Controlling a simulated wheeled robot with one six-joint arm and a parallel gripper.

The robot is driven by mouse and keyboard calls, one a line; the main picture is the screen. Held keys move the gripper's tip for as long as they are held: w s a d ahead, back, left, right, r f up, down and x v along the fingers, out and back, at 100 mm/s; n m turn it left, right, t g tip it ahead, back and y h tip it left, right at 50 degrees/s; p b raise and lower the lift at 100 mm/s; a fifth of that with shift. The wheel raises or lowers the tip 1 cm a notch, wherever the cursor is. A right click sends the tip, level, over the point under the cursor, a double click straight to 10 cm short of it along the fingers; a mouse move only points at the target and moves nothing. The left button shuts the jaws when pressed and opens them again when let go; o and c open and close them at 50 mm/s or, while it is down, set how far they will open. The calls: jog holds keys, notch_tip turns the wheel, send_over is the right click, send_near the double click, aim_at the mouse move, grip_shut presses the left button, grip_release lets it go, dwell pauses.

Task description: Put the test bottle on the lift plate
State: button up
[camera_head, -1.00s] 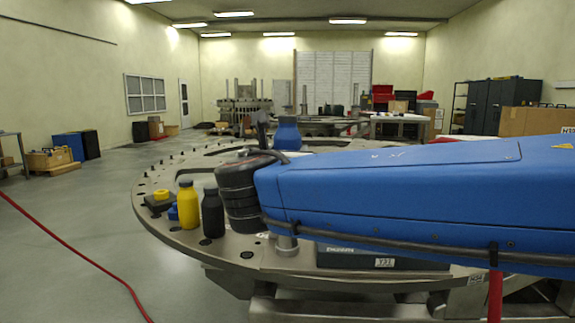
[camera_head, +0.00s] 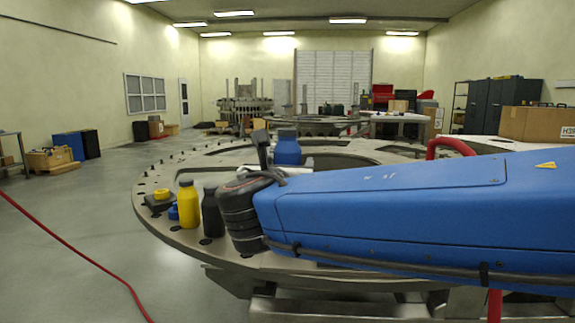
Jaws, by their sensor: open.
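A yellow bottle (camera_head: 188,206) stands upright near the left rim of the large round metal plate (camera_head: 160,222). A black bottle (camera_head: 211,214) stands just to its right, its right side close to or behind my dark arm joint in this view. Neither carries a label that tells me which is the test bottle. I cannot make out a separate lift plate. My blue arm covers the right part of the round plate. My gripper does not show; it is hidden behind my arm.
A small dark item with a yellow top (camera_head: 161,197) and a small blue item (camera_head: 173,212) lie left of the bottles. A red cable (camera_head: 80,260) runs over the floor at left. The floor left of the plate is otherwise open.

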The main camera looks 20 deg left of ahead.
jog(key=s+d, duration=0.2)
jog(key=s, duration=1)
jog(key=shift+r, duration=0.1)
jog(key=w+d+f+m+g+h, duration=0.25)
jog(key=d+f+m, duration=0.25)
jog(key=d, duration=0.6)
jog(key=w+d+f+m+g+h, duration=0.25)
jog(key=d+f+m, duration=0.25)
jog(key=d, duration=0.5)
jog(key=w+d+f+m+g+h, duration=0.25)
jog(key=d+f+m, duration=0.25)
jog(key=d, duration=0.6)
jog(key=s+d+f+m+g+y, duration=0.4)
jog(key=s+d+f+m, duration=1.2)
jog(key=m, duration=0.6)
notch_tip(320, 180, down, 2)
jog(key=shift+s+m+g+y, duration=0.35)
jog(key=shift+s+m+g, duration=0.05)
jog(key=shift+g, duration=0.35)
